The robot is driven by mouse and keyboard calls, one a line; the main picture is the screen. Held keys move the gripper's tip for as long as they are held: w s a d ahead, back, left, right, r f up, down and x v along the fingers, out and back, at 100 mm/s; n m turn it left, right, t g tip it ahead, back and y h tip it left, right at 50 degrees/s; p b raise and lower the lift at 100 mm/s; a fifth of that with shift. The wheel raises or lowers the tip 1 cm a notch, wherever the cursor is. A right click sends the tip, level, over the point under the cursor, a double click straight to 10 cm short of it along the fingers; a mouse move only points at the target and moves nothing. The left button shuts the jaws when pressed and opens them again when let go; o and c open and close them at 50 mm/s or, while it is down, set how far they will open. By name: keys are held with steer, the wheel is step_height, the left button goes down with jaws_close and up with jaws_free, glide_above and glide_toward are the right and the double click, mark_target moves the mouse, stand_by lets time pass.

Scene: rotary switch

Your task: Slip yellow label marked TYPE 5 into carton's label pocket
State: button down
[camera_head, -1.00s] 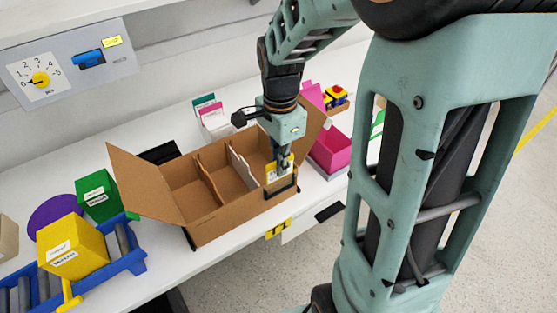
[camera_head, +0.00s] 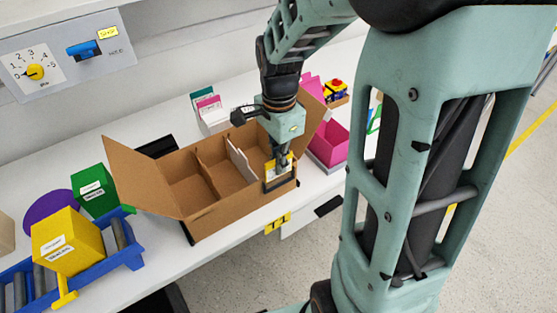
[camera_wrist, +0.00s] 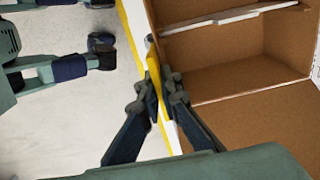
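The open cardboard carton (camera_head: 232,205) stands on the white table, its dark-framed label pocket (camera_head: 281,185) on the near side at the right end. My gripper (camera_head: 281,158) is over that side, with its fingertips shut on the yellow and white label (camera_head: 271,172). The label is upright, and its lower part appears to be within the pocket frame; how deep it sits I cannot tell. Its print is too small to read. In the wrist view my gripper (camera_wrist: 159,88) pinches the yellow edge (camera_wrist: 153,66) beside the carton wall (camera_wrist: 225,68).
A blue roller conveyor (camera_head: 128,252) with a yellow box (camera_head: 67,243) is at the left, by a green box (camera_head: 94,190). A pink bin (camera_head: 328,143) stands right of the carton. The carton's flaps are spread. A panel with a rotary switch (camera_head: 36,72) is on the wall.

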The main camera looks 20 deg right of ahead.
steer(key=shift+f, duration=0.4)
steer(key=c, duration=2.1)
jaws_free()
step_height(320, 180, up, 12)
steer(key=shift+r, duration=0.1)
steer(key=shift+s, duration=0.15)
